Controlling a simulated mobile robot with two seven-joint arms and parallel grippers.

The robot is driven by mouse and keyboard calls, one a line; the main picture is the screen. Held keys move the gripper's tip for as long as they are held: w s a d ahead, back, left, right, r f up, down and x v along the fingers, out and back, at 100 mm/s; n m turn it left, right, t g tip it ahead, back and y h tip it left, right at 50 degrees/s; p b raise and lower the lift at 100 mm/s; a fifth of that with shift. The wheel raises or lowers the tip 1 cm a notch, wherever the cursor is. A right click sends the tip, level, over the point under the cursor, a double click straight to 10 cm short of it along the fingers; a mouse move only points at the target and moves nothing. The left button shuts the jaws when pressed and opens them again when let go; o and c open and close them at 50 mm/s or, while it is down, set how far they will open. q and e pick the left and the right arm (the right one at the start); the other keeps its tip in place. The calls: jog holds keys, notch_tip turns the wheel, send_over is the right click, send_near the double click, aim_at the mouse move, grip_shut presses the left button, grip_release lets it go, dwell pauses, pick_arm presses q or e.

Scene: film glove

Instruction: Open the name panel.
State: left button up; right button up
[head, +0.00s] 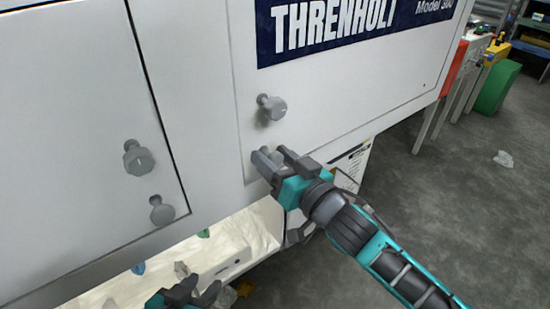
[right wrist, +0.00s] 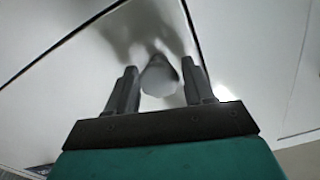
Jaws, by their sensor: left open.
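The name panel (head: 340,75) is a white door with a dark blue "THRENHOLT" sign (head: 345,25). It looks flush with the machine front in the head view. A grey knob (head: 270,107) stands on its lower left part. My right gripper (head: 272,158) is at the panel's lower left corner, below that knob. In the right wrist view, another grey knob (right wrist: 160,80) sits between my right gripper's fingers (right wrist: 160,72). Whether they press on it is unclear. In the head view the fingers largely hide this knob. My left gripper (head: 195,290) is open and empty at the bottom edge.
A white door (head: 70,100) on the left has two knobs (head: 138,157) (head: 162,210). Below is a lit bay (head: 240,240) with small coloured items. Grey floor (head: 430,210) lies open on the right; a green bin (head: 497,87) stands far off.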

grip_shut()
jog(key=shift+s+d, duration=0.1)
dwell(0.4)
